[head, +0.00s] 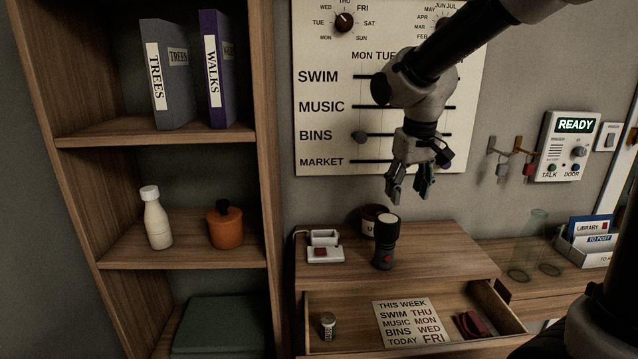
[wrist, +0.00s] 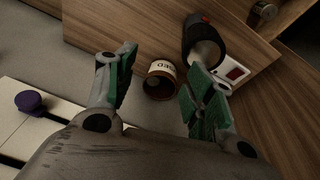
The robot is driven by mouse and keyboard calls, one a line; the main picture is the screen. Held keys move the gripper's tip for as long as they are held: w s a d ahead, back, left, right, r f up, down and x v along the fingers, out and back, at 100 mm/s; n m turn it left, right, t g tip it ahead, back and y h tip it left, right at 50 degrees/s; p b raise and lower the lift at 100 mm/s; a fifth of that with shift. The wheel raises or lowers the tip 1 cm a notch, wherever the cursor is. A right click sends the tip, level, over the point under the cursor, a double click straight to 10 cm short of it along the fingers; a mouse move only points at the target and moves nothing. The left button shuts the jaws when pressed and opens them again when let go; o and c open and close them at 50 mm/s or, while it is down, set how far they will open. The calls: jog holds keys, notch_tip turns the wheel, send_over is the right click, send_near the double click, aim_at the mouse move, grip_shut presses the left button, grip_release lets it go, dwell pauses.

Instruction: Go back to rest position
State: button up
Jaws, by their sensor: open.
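My gripper (head: 410,190) hangs in front of the lower right of the wall board, above the wooden cabinet top, in the head view. Its fingers are apart and nothing is between them. In the wrist view the open gripper (wrist: 155,85) shows with green finger pads, a round container beyond it. A black torch (head: 386,242) stands upright on the cabinet top below my gripper, apart from it; it also shows in the wrist view (wrist: 203,42).
A labelled cup (head: 371,219) stands behind the torch, a white charger (head: 325,249) left of it. The drawer (head: 465,352) below is open, holding a note card (head: 408,322). The wall board (head: 330,150) has sliders. A shelf unit (head: 275,200) stands left, an intercom (head: 566,145) right.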

jog(key=s+d+r+m+t, duration=0.1)
jog(key=s+d, duration=0.5)
jog(key=s, duration=0.5)
jog(key=s+d+r+m, duration=0.1)
jog(key=s+d, duration=0.5)
jog(key=s, duration=0.6)
jog(key=shift+d+r+t, duration=0.4)
jog(key=shift+r, duration=0.1)
